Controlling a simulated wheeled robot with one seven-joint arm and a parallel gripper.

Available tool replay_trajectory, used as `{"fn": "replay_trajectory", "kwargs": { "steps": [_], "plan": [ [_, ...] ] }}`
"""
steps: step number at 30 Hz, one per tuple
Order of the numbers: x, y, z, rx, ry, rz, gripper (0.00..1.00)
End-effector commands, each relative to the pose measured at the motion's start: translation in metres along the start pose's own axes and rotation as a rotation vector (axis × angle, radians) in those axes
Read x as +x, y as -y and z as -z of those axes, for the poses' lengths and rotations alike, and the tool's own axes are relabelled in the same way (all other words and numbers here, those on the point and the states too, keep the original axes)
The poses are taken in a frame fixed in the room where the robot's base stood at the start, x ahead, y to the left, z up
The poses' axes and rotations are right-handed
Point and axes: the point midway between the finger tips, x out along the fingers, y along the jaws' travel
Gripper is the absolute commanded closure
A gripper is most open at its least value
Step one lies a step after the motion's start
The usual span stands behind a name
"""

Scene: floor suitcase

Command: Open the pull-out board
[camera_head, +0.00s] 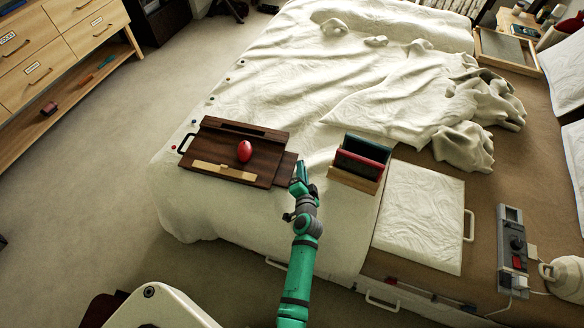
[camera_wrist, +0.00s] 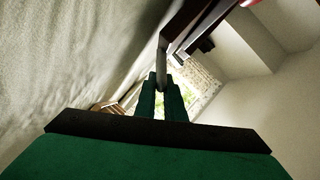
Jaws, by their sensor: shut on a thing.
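A dark brown wooden unit (camera_head: 214,147) lies on the bed, with a black handle at its left end. A thinner brown board (camera_head: 284,170) sticks out a short way from its right side; I take this as the pull-out board. My gripper (camera_head: 301,177) is at this board's right end. In the wrist view, my gripper (camera_wrist: 160,88) is shut on a grey bar-like handle (camera_wrist: 161,58) beside the dark wood (camera_wrist: 185,25). The handle's join to the board is not clear.
A red egg-shaped thing (camera_head: 244,151) and a light wood strip (camera_head: 224,172) lie on the unit. A small rack of coloured upright pieces (camera_head: 360,163) stands just right of my gripper. A white panel (camera_head: 421,215) lies farther right. Bare sheet lies in front of the unit.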

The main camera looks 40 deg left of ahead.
Motion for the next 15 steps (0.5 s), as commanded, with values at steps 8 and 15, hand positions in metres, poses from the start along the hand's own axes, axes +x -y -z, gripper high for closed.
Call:
{"fn": "replay_trajectory", "kwargs": {
  "steps": [8, 15],
  "plan": [
    [-0.02, -0.039, 0.05, 0.003, -0.004, -0.003, 1.0],
    [-0.028, -0.051, 0.067, 0.0, -0.002, 0.002, 1.0]
  ]
}}
